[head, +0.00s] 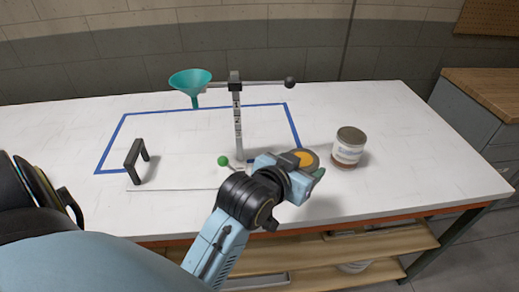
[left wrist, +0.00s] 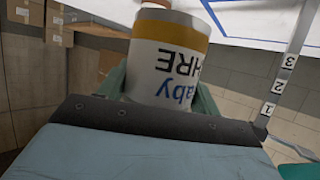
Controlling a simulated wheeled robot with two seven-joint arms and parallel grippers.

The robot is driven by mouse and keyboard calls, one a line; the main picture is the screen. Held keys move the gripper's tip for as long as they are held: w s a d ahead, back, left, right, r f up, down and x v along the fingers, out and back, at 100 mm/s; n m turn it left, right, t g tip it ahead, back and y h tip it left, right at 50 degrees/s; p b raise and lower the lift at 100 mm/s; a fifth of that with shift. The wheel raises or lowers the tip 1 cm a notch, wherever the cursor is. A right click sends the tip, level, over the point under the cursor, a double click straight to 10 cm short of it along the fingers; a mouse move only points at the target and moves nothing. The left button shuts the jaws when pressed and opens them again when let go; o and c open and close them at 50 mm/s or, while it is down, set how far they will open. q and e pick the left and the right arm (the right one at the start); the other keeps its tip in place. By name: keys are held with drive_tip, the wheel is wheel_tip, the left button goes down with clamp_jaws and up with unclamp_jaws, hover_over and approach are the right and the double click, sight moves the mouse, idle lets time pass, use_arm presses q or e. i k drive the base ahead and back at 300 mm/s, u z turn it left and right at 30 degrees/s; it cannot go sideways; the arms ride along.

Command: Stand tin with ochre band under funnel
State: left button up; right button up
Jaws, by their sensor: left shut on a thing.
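The tin with the ochre band (left wrist: 165,58) is white with dark lettering and sits between the fingers of my left gripper (left wrist: 162,88) in the left wrist view. In the head view the ochre top of this tin (head: 307,157) shows past my left gripper (head: 300,172), which hides most of its body. My left gripper is shut on it. I cannot tell whether its base touches the table. The teal funnel (head: 190,80) hangs from the left side of the stand's crossbar, left of and behind the tin. My right gripper is not in view.
A second tin with a reddish-brown band (head: 349,147) stands right of the gripper. The stand's numbered post (head: 238,125) rises left of the held tin. The white table (head: 430,165) is clear at right.

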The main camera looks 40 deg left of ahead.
sight(209, 170)
drive_tip(key=z, duration=1.55)
drive_tip(key=k, duration=1.2)
drive_tip(key=u, duration=1.4)
drive_tip(key=i, duration=0.5)
drive_tip(key=z, duration=0.05)
